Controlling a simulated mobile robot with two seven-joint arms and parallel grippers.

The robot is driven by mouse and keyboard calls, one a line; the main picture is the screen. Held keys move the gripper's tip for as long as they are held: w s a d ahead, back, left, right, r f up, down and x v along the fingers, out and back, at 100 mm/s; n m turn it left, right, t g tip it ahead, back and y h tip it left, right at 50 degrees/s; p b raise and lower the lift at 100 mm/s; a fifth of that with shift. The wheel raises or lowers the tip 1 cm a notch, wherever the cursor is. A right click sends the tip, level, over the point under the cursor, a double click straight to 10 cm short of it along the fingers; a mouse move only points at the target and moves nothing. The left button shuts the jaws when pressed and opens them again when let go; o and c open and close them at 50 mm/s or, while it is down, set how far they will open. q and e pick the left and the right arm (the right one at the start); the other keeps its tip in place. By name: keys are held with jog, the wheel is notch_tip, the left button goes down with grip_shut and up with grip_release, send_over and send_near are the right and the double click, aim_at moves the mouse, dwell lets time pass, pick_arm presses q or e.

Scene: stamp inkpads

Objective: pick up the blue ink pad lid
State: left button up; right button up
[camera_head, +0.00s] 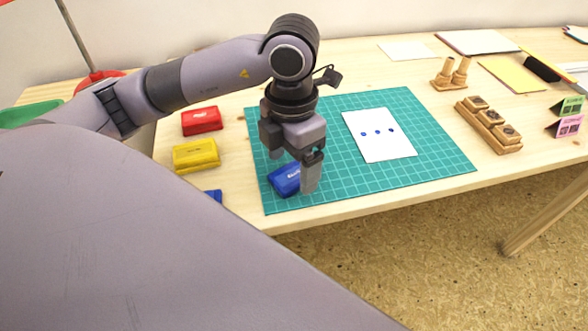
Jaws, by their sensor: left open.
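A blue ink pad piece (284,180) with white lettering lies on the green cutting mat (350,189) near its front left. I cannot tell whether it is the lid alone or a whole pad. My left gripper (294,172) points down right at this blue piece, open, with one finger in front of its right side. The finger partly covers the piece, and I cannot tell whether they touch. Another blue piece (214,195) shows left of the mat, mostly hidden behind my own body. My right gripper is not in view.
A red ink pad (202,121) and a yellow ink pad (196,154) stand left of the mat. A white sheet (385,146) with blue stamp marks lies on the mat. Wooden stamps in a holder (488,127) stand at the right. The mat's right part is clear.

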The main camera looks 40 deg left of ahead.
pick_arm(q)
jog(key=shift+f, duration=0.75)
jog(key=c, duration=1.2)
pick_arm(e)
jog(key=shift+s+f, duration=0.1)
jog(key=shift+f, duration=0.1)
pick_arm(q)
jog(key=shift+r, duration=0.2)
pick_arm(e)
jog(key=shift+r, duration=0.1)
